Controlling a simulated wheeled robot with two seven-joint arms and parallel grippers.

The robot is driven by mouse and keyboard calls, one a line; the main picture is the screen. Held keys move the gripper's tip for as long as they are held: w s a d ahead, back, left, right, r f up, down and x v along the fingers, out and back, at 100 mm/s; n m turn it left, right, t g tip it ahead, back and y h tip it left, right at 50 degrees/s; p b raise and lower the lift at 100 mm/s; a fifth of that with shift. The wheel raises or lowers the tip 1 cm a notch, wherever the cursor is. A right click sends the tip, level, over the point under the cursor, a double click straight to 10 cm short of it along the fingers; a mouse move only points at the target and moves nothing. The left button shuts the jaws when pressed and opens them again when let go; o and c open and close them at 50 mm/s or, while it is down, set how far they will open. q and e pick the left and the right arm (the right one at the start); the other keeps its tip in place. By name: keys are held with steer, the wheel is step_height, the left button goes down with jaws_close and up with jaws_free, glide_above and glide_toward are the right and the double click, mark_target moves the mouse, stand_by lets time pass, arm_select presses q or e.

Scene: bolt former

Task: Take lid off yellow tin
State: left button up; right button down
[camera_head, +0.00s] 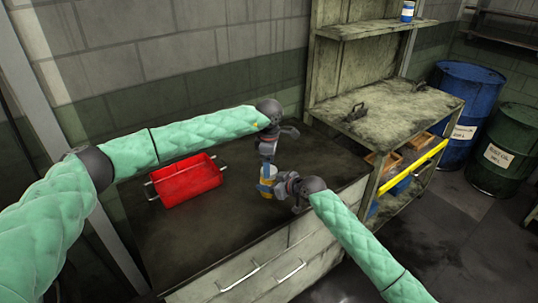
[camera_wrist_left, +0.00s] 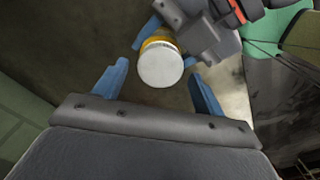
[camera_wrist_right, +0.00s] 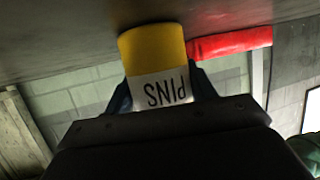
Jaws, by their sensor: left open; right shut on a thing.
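The yellow tin (camera_head: 267,186) stands on the dark worktop. Its pale round lid (camera_wrist_left: 160,66) faces my left wrist camera, with a yellow band behind it. In the right wrist view the tin (camera_wrist_right: 152,48) shows a white label reading "PINS", upside down. My right gripper (camera_wrist_right: 162,95) is shut around the tin's labelled part from the side. My left gripper (camera_wrist_left: 157,88) is open above the tin, its blue fingers apart on either side of the lid and not touching it. In the head view, the left gripper (camera_head: 267,174) largely hides the lid.
A red tray (camera_head: 187,181) with metal handles lies on the worktop (camera_head: 207,235) left of the tin. A shelf unit (camera_head: 400,110) stands to the right, with blue (camera_head: 467,90) and green (camera_head: 507,150) drums beyond. The worktop's front left is clear.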

arm_select(q)
steer(key=shift+f, duration=0.85)
steer(key=c, duration=1)
steer(key=n, duration=0.3)
steer(key=o, duration=1.1)
steer(key=shift+c, duration=0.2)
